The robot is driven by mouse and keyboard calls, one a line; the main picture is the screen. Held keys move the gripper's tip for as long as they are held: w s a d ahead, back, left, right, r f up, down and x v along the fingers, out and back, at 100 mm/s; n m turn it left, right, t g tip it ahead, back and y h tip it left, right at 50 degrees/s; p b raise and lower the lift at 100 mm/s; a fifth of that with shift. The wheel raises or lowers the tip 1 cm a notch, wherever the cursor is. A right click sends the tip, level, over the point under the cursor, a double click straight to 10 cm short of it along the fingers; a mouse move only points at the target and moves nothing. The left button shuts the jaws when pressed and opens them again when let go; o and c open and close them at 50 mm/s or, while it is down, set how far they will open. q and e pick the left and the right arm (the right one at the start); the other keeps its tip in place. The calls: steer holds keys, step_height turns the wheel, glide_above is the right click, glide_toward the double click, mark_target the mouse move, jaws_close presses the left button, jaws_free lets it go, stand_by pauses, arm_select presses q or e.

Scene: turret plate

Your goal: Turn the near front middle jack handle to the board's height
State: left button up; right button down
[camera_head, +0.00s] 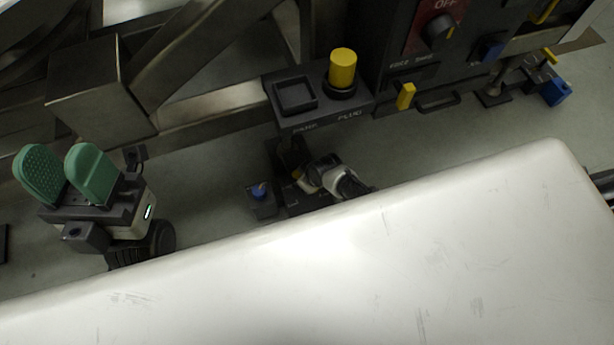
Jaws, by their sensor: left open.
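My left gripper (67,172) is at the left, its two green pads apart and nothing between them. I cannot tell for sure which part is the near front middle jack handle. A small dark block with a blue knob (259,190) sits low in the middle, to the right of my left gripper and apart from it. Beside it a white and dark jointed part (328,174) is partly hidden behind a large pale slab (330,270). I cannot tell whether the slab is the board. My right gripper does not show.
A dark shelf marked PARK and PLUG (318,118) holds a yellow cylinder (342,68). A dark cabinet with a red OFF panel (428,25) stands at the upper right. A blue block (555,92) is at the far right. Metal beams (205,50) cross the upper left.

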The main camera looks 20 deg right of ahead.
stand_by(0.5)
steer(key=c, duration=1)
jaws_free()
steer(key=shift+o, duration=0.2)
